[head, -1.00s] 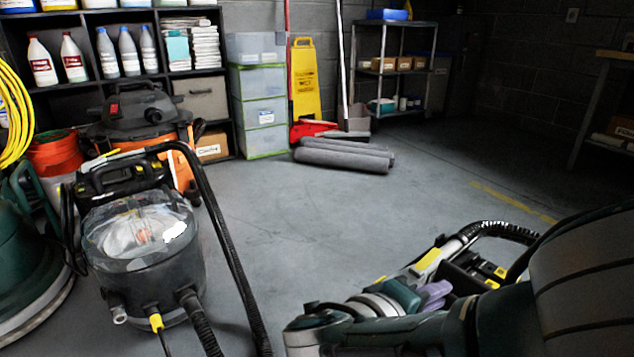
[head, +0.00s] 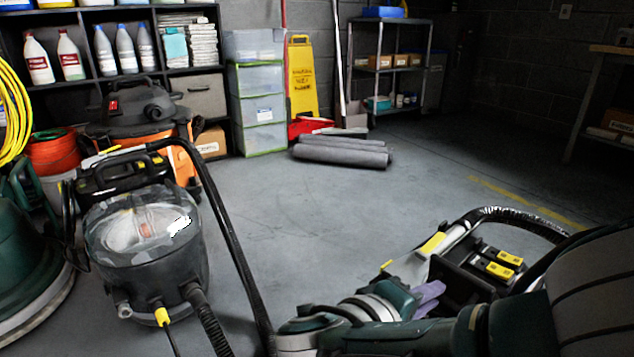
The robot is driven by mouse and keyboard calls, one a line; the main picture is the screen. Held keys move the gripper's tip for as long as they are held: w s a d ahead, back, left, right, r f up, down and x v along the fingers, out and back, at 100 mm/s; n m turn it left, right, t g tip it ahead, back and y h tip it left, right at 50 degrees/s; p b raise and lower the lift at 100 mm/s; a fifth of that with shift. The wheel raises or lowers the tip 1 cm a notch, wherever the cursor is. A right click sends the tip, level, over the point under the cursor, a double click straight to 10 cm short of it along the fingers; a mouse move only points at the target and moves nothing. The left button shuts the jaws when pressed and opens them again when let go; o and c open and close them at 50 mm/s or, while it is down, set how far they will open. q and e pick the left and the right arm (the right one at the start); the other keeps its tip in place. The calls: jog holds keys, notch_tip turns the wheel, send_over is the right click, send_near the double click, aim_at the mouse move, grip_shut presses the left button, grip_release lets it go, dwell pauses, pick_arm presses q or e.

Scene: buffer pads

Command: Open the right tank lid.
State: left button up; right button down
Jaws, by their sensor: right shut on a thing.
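A cleaning machine (head: 462,281) with a black body, a pale grey side and yellow parts stands at the lower right in the head view. Two yellow pieces (head: 504,262) sit on its dark top. My right gripper (head: 428,296), with purple fingers, is at the machine's near side and is shut. My teal and grey right arm hides its grip and the machine's near part. The right tank lid is not clearly distinguishable; the held part is mostly hidden. My left gripper is out of view.
A vacuum with a clear dome (head: 145,235) and black hose stands at the left. Behind it are an orange-and-black vacuum (head: 140,112), shelves and clear bins (head: 260,110). Rolled grey mats (head: 340,152) lie at the back. The middle floor is open.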

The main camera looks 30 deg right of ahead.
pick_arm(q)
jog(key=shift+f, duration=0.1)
pick_arm(e)
jog(key=shift+s+d+f, duration=0.15)
jog(key=shift+f, duration=0.1)
jog(key=c, duration=1.2)
grip_release()
jog(key=shift+d, duration=0.1)
jog(key=shift+o, duration=1.4)
jog(key=shift+s+d+r, duration=0.1)
jog(key=shift+d+r, duration=0.05)
jog(key=shift+d, duration=0.1)
jog(key=shift+o, duration=0.2)
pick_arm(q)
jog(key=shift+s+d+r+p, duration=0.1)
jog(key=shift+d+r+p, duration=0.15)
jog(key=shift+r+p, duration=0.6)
pick_arm(e)
jog(key=v, duration=1)
jog(key=shift+a, duration=0.2)
jog(key=shift+c, duration=0.2)
